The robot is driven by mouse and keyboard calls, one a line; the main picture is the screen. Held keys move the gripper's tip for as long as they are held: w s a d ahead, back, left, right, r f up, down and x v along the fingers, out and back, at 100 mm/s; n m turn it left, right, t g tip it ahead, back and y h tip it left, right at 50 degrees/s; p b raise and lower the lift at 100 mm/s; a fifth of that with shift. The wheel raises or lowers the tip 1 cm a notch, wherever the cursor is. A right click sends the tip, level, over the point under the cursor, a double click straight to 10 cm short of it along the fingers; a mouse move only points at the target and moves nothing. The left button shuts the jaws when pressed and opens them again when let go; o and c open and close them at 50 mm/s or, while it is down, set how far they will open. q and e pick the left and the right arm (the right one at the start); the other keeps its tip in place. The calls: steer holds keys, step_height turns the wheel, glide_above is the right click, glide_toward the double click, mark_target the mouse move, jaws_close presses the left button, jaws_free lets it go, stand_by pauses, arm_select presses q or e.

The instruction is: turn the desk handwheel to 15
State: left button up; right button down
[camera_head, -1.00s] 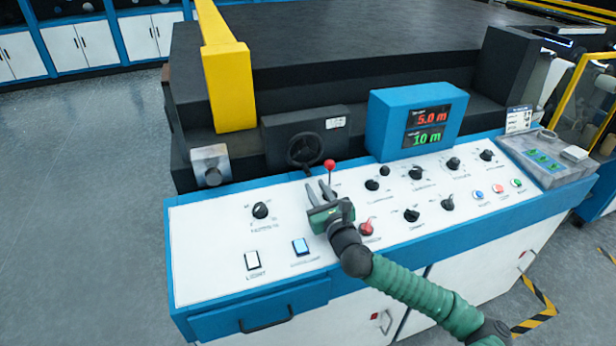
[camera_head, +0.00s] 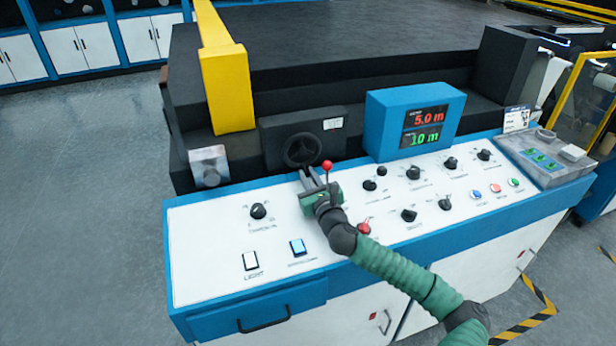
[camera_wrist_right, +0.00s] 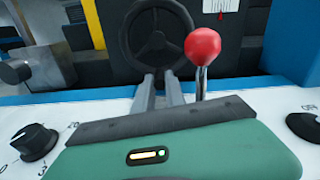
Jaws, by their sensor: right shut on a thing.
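The black handwheel (camera_head: 302,149) has a round rim with spokes and stands upright on a dark box at the back edge of the desk. It also shows at the top of the right wrist view (camera_wrist_right: 157,38). My right gripper (camera_head: 307,172) is shut on the lower rim of the handwheel, its two grey fingers (camera_wrist_right: 160,82) close together there. A small white label (camera_head: 333,123) is on the box right of the wheel; its marks are too small to read. My left gripper is not in view.
A red-ball lever (camera_head: 328,165) stands close to the right of my fingers. A blue display box (camera_head: 385,125) shows red 5.0 m above green digits. Several black knobs (camera_head: 413,173) are right on the white panel. A yellow post (camera_head: 229,85) rises behind left.

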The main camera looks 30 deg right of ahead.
steer(key=shift+n, duration=0.3)
steer(key=c, duration=1.7)
jaws_free()
steer(key=shift+f, duration=0.1)
steer(key=v, duration=1.6)
steer(key=shift+s+f+b, duration=0.1)
steer(key=shift+s+b, duration=0.2)
steer(key=shift+s, duration=0.1)
steer(key=shift+d, duration=0.1)
